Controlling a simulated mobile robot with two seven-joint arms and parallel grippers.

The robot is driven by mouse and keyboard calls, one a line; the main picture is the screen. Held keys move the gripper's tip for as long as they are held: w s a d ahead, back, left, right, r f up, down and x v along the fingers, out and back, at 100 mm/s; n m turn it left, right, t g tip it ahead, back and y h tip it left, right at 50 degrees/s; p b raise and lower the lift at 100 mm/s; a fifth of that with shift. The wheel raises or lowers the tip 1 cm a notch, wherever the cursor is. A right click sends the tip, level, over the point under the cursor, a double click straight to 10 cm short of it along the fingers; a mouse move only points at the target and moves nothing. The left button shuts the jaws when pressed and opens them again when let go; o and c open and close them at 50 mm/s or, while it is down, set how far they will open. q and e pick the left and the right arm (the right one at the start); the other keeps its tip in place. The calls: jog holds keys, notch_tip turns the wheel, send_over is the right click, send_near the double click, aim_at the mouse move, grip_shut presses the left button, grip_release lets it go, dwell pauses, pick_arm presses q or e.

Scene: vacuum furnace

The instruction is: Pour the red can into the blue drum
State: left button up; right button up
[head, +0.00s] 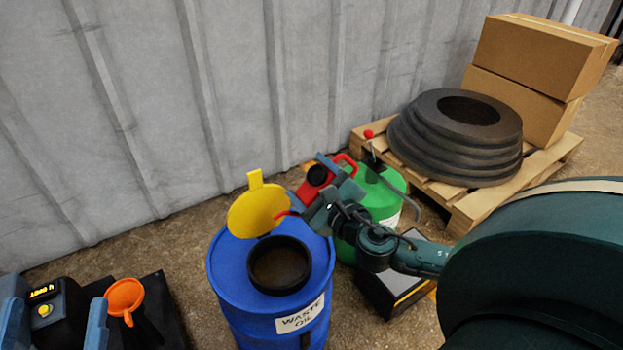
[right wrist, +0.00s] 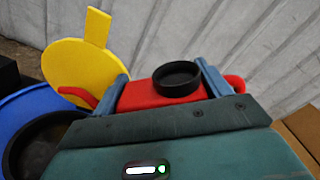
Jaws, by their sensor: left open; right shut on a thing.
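The blue drum (head: 225,262), labelled "WASTE OIL", stands at the centre bottom with its yellow lid (head: 255,210) raised and a dark round opening (head: 280,265) on top. The red can (head: 306,193), with a black cap, is held beside the lid, just behind and right of the opening. My right gripper (head: 331,187) is shut on it. In the right wrist view the can (right wrist: 137,95) sits between both fingers, its red spout (right wrist: 76,96) pointing left toward the drum. Its exact tilt is unclear, and no liquid shows. My left gripper (head: 54,308) is open at bottom left.
A green container (head: 385,193) stands close right of the drum, with a dark box (head: 397,290) in front. An orange funnel (head: 124,297) is at lower left. A pallet with tyres (head: 415,150) and cardboard boxes (head: 540,65) is at right. A corrugated wall runs behind.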

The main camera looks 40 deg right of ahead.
pick_arm(q)
jog(key=shift+s+d+f+n+g+y+p, duration=0.15)
jog(key=shift+f+n+g+y+p, duration=0.2)
jog(key=shift+f, duration=0.2)
pick_arm(e)
jog(key=shift+a+r+n, duration=0.1)
jog(key=shift+r+n, duration=0.2)
pick_arm(q)
jog(key=shift+f, duration=0.1)
pick_arm(e)
jog(key=shift+r, duration=0.1)
jog(key=shift+a+r+p, duration=0.1)
jog(key=shift+r+p, duration=0.05)
jog(key=shift+p, duration=0.4)
pick_arm(q)
jog(key=shift+s+f+n+g+y+p, duration=0.25)
jog(key=shift+n+y+p, duration=0.15)
jog(key=shift+p, duration=0.35)
pick_arm(e)
jog(key=shift+a+r+n, duration=0.2)
jog(key=shift+r+n, duration=0.1)
jog(key=shift+n, duration=0.3)
pick_arm(q)
jog(key=shift+f+y, duration=0.1)
jog(key=shift+y, duration=0.15)
pick_arm(e)
jog(key=shift+r, duration=0.1)
